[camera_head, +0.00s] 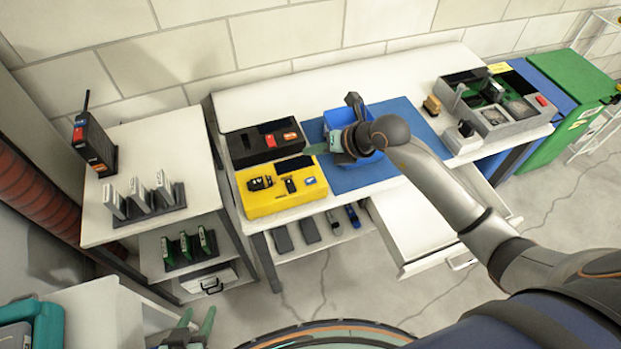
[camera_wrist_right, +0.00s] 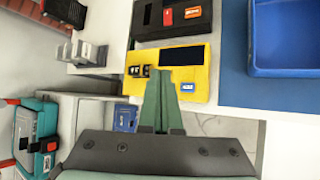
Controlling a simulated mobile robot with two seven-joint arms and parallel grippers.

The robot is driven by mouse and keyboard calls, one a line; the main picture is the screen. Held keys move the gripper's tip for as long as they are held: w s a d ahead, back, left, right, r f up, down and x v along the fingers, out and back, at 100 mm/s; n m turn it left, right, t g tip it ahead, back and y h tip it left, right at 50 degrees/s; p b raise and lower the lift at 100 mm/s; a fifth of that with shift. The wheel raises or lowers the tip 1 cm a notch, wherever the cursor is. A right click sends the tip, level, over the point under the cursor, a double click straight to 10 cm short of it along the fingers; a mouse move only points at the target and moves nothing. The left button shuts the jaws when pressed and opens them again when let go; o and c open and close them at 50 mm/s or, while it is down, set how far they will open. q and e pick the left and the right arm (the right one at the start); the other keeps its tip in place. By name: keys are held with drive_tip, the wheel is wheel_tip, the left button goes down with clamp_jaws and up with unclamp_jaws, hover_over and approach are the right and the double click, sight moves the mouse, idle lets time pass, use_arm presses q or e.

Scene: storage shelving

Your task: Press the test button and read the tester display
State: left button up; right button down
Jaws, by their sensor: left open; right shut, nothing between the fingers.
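My left gripper (camera_head: 199,319) is open and empty at the bottom left.
A blue bin (camera_head: 337,119) stands on a blue mat (camera_head: 350,180). A drawer (camera_head: 420,250) stands open below. A side table (camera_head: 183,139) holds a radio-like device (camera_head: 95,139) and upright modules.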

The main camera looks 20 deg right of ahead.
drive_tip(key=shift+f, duration=0.15)
drive_tip(key=b, duration=0.5)
approach(306, 179)
drive_tip(key=w+a+f, duration=0.1)
drive_tip(key=w, duration=0.1)
drive_tip(key=w+a+f, duration=0.1)
drive_tip(key=a, duration=0.1)
drive_tip(key=shift+w+f, duration=0.1)
drive_tip(key=shift+w, duration=0.25)
drive_tip(key=shift+f, duration=0.3)
idle(1.0)
drive_tip(key=shift+f, duration=0.4)
drive_tip(key=shift+f+b, duration=0.35)
drive_tip(key=shift+f, duration=0.1)
idle(0.7)
drive_tip(key=shift+r, duration=0.15)
drive_tip(key=shift+r+p, duration=0.7)
drive_tip(key=shift+p, duration=0.2)
